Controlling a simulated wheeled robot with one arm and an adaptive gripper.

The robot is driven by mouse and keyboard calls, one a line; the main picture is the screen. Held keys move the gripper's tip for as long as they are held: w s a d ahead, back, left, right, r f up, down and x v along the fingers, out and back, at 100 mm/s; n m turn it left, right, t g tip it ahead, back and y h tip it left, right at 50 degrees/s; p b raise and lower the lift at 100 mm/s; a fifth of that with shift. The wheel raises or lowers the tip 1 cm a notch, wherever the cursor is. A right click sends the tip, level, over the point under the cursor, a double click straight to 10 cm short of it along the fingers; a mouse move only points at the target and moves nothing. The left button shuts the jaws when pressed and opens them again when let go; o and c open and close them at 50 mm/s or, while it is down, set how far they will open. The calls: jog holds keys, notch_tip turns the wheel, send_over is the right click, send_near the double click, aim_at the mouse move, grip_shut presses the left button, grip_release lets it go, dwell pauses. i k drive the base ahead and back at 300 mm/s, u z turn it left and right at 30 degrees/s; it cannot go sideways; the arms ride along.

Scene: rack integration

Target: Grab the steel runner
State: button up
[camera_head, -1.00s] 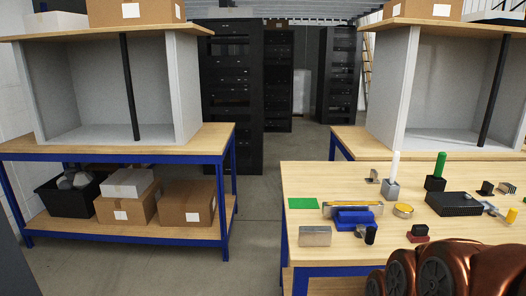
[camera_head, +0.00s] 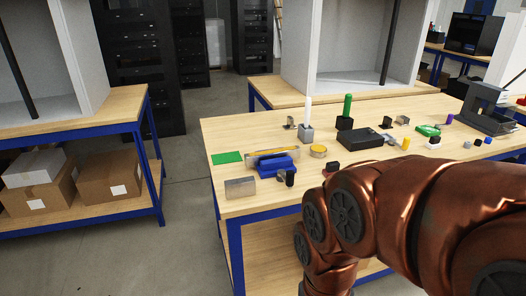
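A long, thin steel-coloured bar (camera_head: 259,154), which looks like the steel runner, lies on the wooden workbench (camera_head: 228,131) near its left end. A yellow strip shows along its upper edge. A blue block (camera_head: 277,168) stands right in front of it and hides part of its lower side. I cannot tell whether the two touch. My copper-coloured arm crosses the lower right of the view, in front of the bench. My gripper is not in view, so its opening and what it holds are hidden.
Close around the bar are a green mat (camera_head: 227,158), a grey metal block (camera_head: 240,187), a round yellow-topped piece (camera_head: 318,151) and a small black cylinder (camera_head: 290,177). A shelf bench (camera_head: 150,120) stands left across open floor.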

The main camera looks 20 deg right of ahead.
aim_at(251, 159)
jog(key=z, duration=2.15)
jog(key=i, duration=2.1)
jog(key=u, duration=4.1)
jog(key=i, duration=0.5)
